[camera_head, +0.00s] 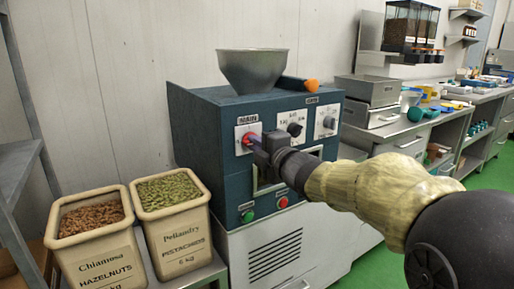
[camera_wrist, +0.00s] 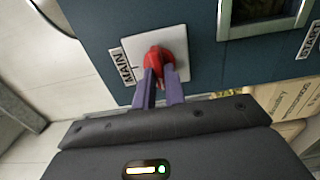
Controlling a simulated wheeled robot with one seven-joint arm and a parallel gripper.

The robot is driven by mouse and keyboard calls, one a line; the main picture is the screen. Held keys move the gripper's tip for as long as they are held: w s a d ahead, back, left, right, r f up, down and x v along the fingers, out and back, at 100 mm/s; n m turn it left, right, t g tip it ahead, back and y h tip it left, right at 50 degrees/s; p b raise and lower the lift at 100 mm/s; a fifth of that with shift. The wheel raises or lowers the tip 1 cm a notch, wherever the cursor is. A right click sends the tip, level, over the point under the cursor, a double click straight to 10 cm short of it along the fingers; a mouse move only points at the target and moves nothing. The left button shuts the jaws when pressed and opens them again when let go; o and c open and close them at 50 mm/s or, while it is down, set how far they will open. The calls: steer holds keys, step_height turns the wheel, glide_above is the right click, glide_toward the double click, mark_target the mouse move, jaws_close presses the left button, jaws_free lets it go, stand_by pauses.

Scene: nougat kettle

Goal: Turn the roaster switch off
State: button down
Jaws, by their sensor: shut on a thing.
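The roaster (camera_head: 205,150) is a dark blue machine with a metal hopper on top, in the middle of the head view. Its red switch knob (camera_wrist: 158,60) sits on a white plate (camera_wrist: 178,45) marked MAIN. The knob also shows in the head view (camera_head: 248,138), partly hidden by my gripper (camera_head: 257,144). In the wrist view, the two purple fingers of my gripper (camera_wrist: 159,88) are shut on the red knob, one on each side. The knob's exact angle is hard to tell behind the fingers.
Two more dials (camera_head: 294,129) are on the panel right of the switch. Green (camera_head: 248,216) and red (camera_head: 282,203) buttons sit below. Bins of hazelnuts (camera_head: 90,218) and pistachios (camera_head: 168,192) stand at left. A counter (camera_head: 400,128) with equipment runs along the right.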

steer(key=shift+f, duration=0.1)
steer(key=c, duration=1.5)
jaws_free()
steer(key=shift+o, duration=0.2)
steer(key=shift+s, duration=0.1)
steer(key=p+v, duration=0.3)
steer(key=v, duration=1.4)
steer(key=shift+d, duration=0.15)
